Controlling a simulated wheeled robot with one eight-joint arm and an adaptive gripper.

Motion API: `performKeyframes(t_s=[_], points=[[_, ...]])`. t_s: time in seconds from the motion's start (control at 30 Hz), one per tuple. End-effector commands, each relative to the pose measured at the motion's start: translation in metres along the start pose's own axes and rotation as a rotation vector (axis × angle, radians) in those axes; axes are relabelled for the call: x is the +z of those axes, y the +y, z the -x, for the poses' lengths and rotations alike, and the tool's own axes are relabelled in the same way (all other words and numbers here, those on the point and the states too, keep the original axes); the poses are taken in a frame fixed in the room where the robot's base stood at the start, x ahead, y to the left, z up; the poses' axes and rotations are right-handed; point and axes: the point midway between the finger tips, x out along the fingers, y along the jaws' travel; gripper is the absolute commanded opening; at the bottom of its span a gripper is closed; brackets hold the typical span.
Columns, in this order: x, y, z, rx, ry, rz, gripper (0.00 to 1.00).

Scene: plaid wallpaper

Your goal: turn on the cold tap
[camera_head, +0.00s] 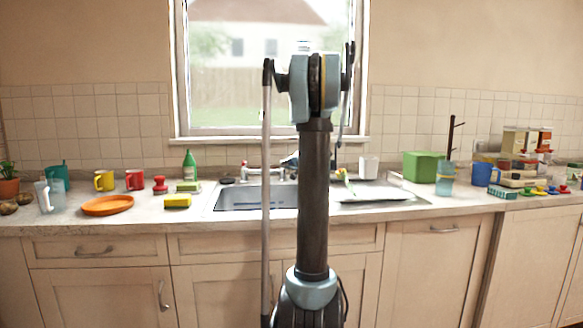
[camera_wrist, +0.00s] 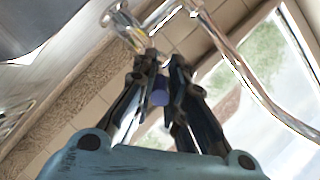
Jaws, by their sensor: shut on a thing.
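In the wrist view my gripper (camera_wrist: 164,62) has its dark fingers close together. A small blue-violet piece (camera_wrist: 160,97) shows between them; it looks like the cold tap's handle, though most of it is hidden. A chrome tap part (camera_wrist: 128,27) is just beyond the fingertips. The curved chrome spout (camera_wrist: 235,62) runs past the fingers on the right. In the head view a red-marked tap handle (camera_head: 244,165) stands behind the left basin. My arm hides the middle of the tap and most of my gripper there.
The sink's left basin (camera_head: 232,198) is empty. A green bottle (camera_head: 190,165), yellow sponge (camera_head: 177,201) and orange plate (camera_head: 107,205) are to its left. A white cup (camera_head: 368,167) and green box (camera_head: 420,167) are to the right. The window (camera_head: 222,70) is behind.

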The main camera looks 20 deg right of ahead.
Motion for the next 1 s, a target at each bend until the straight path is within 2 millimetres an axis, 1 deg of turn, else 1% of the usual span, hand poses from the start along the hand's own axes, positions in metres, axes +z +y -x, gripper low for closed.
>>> performKeyframes(t_s=[0.1,0.13,0.2,0.53,0.67,0.77,1.0], points=[[0.003,0.000,0.001,0.000,-0.004,0.001,0.00],[0.003,0.000,0.001,0.000,-0.004,0.001,0.19],[0.002,0.000,0.001,0.000,-0.003,0.001,0.34],[0.001,0.000,0.001,0.000,-0.001,0.000,0.34],[0.000,0.000,0.007,0.001,0.000,-0.001,0.34],[0.001,0.000,0.019,0.000,0.000,-0.002,0.34],[0.000,0.001,0.060,0.002,0.002,-0.001,0.34]])
